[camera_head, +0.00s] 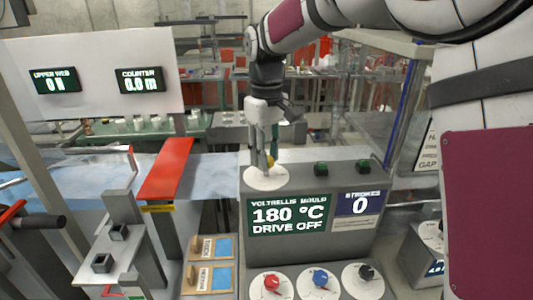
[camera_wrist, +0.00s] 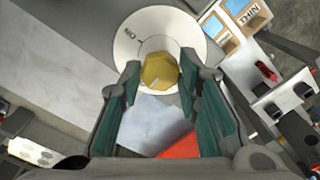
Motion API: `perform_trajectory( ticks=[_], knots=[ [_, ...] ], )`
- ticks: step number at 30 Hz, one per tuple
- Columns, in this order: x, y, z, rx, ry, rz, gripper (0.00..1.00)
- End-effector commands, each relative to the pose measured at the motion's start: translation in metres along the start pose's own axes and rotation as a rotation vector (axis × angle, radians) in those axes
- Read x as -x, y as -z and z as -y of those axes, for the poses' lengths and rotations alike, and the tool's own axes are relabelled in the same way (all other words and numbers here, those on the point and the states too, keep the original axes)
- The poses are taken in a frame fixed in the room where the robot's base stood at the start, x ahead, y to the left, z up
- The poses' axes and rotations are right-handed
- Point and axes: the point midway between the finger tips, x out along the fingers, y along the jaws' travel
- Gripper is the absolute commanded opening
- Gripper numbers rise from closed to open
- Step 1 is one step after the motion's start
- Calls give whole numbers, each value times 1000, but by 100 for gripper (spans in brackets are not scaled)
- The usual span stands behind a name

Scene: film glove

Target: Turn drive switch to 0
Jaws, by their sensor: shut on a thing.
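The yellow knob (camera_head: 271,162) sits on a round white dial plate (camera_head: 258,182) on top of the grey console. I take it for the drive switch. In the wrist view the knob (camera_wrist: 159,71) lies between the fingertips, with the white dial plate (camera_wrist: 192,29) behind it. Small dark lettering shows on the plate's left side; I cannot read it surely. My gripper (camera_head: 265,155) points down, shut on the knob; its fingers partly hide the knob in the head view. The console's display (camera_head: 288,216) reads "180 °C" and "DRIVE OFF".
Two green buttons (camera_head: 321,168) (camera_head: 363,166) stand right of the dial. Red, blue and black knobs (camera_head: 272,283) (camera_head: 320,279) (camera_head: 366,272) are on the console's lower front. A red bar (camera_head: 167,168) crosses the film on the left. A stroke display (camera_head: 359,204) reads 0.

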Motion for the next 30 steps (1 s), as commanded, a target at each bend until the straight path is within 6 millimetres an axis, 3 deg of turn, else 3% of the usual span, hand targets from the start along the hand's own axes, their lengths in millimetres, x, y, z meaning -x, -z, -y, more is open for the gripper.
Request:
perform_trajectory(
  ticks=[1, 3, 16, 30],
  knots=[
    [1, 1, 0, 1, -1, -3, 35],
    [1, 1, 0, 1, -1, -3, 51],
    [8, 1, 0, -1, -1, -4, 51],
    [95, 1, 0, 0, -2, -5, 51]
  ],
)
